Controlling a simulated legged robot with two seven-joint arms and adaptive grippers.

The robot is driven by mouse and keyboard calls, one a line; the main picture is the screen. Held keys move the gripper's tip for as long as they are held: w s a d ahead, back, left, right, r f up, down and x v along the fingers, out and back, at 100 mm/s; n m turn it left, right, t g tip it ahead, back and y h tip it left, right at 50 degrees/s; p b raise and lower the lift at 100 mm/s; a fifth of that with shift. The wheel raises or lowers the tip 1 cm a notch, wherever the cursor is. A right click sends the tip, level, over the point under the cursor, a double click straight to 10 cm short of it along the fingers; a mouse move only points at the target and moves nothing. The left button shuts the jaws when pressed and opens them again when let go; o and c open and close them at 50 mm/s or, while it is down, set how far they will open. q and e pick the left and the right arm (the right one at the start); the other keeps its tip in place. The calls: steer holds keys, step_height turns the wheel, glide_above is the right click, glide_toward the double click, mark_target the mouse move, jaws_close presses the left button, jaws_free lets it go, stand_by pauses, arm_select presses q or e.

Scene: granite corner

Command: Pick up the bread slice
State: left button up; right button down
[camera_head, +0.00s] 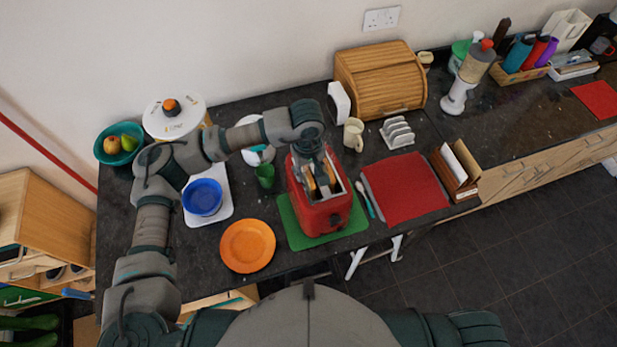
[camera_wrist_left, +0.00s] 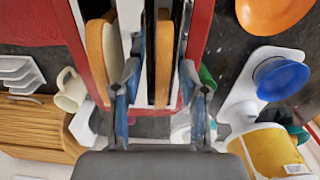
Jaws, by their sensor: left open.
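The red toaster (camera_head: 321,215) stands on a green mat (camera_head: 298,239) on the dark counter. Two bread slices stand upright in its slots. In the left wrist view one slice (camera_wrist_left: 163,60) lies between my fingers and the other slice (camera_wrist_left: 95,55) is in the slot to the left. My left gripper (camera_head: 322,170) is above the toaster's slots, pointing down. Its two fingers (camera_wrist_left: 160,82) are apart, one on each side of the nearer slice; I cannot tell whether they touch it. My right gripper is not in view.
An orange plate (camera_head: 247,246) and a blue bowl (camera_head: 202,197) on a white board lie left of the toaster. A green cup (camera_head: 265,175) stands close by. A red mat (camera_head: 404,186) is to the right. A wooden bread box (camera_head: 380,80) and a mug (camera_head: 353,134) stand behind.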

arm_select(q)
steer(key=c, duration=0.8)
jaws_close()
steer(key=shift+a, duration=0.1)
